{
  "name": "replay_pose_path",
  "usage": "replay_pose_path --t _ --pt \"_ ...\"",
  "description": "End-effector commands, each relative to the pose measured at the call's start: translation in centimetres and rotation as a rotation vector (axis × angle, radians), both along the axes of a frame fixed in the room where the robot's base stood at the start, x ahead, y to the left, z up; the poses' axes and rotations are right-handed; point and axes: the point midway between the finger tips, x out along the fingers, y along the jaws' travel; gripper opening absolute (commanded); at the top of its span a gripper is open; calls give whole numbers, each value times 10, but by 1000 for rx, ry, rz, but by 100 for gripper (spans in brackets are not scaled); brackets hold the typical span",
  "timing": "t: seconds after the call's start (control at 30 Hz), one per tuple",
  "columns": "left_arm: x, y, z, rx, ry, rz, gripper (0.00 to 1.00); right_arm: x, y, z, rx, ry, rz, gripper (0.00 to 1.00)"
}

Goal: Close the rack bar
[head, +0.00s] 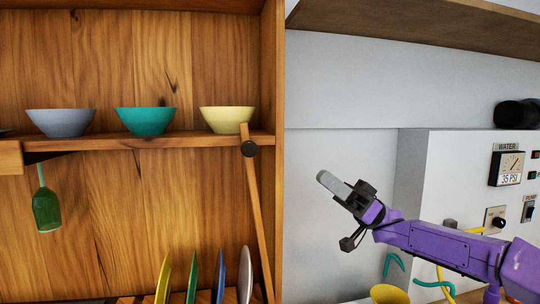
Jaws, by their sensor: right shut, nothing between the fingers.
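The rack bar (257,215) is a thin wooden strip at the right side of the wooden shelf unit. A dark round knob (249,148) sits near its top at the shelf edge. The bar hangs steeply down, tilted slightly to the right at its lower end, which runs near the bottom of the picture. My right gripper (328,183) is shut and empty, to the right of the bar and apart from it, in front of the pale wall. My left gripper is not in view.
Grey, teal (146,121) and yellow (226,120) bowls stand on the shelf (190,140). A green glass (46,208) hangs at left. Several plates (218,278) stand upright below. A white panel with a water gauge (507,166) is at right. Free space lies between bar and gripper.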

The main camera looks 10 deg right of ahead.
Motion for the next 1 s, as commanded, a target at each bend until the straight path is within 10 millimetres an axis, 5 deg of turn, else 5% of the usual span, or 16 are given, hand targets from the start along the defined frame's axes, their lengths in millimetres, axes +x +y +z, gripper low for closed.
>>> replay_pose_path --t 0.17,0.57,0.8,1.0 --pt "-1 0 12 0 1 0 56 -2 12 17 -6 -9 3 0" --pt "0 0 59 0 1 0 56 0 80 69 -5 -5 3 0" --pt "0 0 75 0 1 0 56 0 113 60 -5 -4 2 0" --pt "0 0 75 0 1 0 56 0 118 56 -6 -6 -1 0"
